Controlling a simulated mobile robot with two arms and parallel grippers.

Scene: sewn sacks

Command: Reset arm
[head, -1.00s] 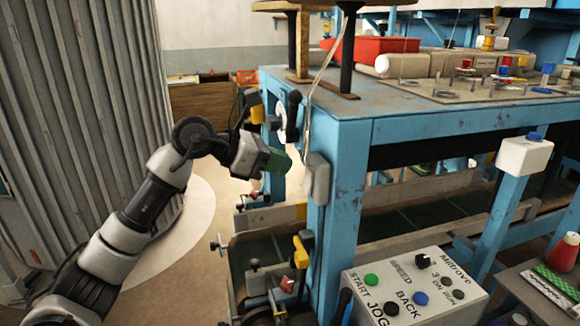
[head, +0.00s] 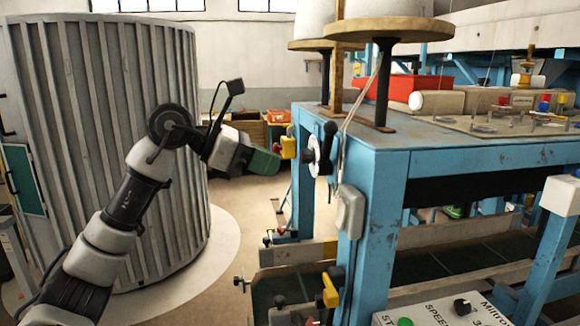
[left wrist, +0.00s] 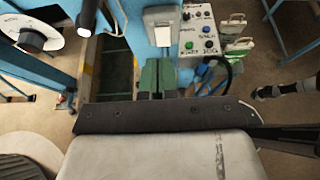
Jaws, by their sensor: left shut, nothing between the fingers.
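My left arm comes in from the lower left in the head view. It bends at a dark round joint, and its left gripper (head: 268,161) with green fingers points right, toward the blue machine frame (head: 376,235). The fingers are shut with nothing between them. In the left wrist view the two green fingers (left wrist: 157,78) lie side by side, in front of the blue frame post and a pale grey box (left wrist: 163,24). My right gripper does not show in the head view.
A grey ribbed cylinder (head: 105,110) stands behind my left arm. A black handle with a white disc (head: 318,152) juts from the frame just right of the gripper. The button panel (head: 440,312) is low at right. Pale floor (head: 222,275) is open below the gripper.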

